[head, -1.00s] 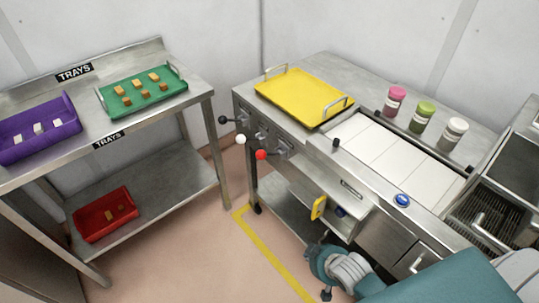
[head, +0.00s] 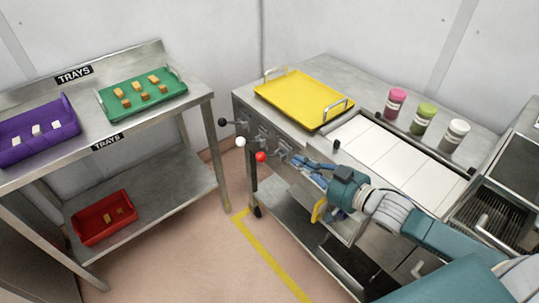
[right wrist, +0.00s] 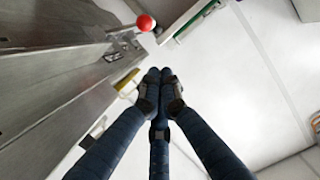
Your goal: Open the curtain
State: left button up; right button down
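I cannot identify a hanging curtain. A white slatted cover (head: 388,155) lies flat in the counter top, with a small black knob (head: 336,144) at its left end. Three levers with balls stick out of the counter's left front: black (head: 223,122), white (head: 241,141) and red (head: 261,156). The red ball also shows in the right wrist view (right wrist: 146,23), beyond my fingers and to the left. My right gripper (head: 300,165) is in front of the counter, just right of the red ball. In the wrist view its fingertips (right wrist: 160,77) meet, with nothing between them. My left gripper is out of view.
A yellow tray (head: 302,96) and three jars (head: 424,117) stand on the counter. A yellow handle (head: 320,210) is below my right gripper. At left, a metal rack holds purple (head: 66,108), green (head: 118,92) and red (head: 88,235) trays. Floor between is clear.

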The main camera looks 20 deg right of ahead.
jog(key=p, duration=0.2)
send_over(268, 157)
jog(key=s+a, duration=0.1)
jog(key=s, duration=0.3)
jog(key=shift+f, duration=2.7)
jog(key=shift+w, duration=0.1)
jog(key=shift+a+f, duration=0.1)
jog(key=shift+a+f+n, duration=0.15)
jog(key=shift+n, duration=0.15)
jog(key=shift+f, duration=0.1)
jog(key=shift+s+a+f+b, duration=0.1)
jog(key=shift+s+a+b, duration=0.1)
jog(key=shift+b, duration=0.1)
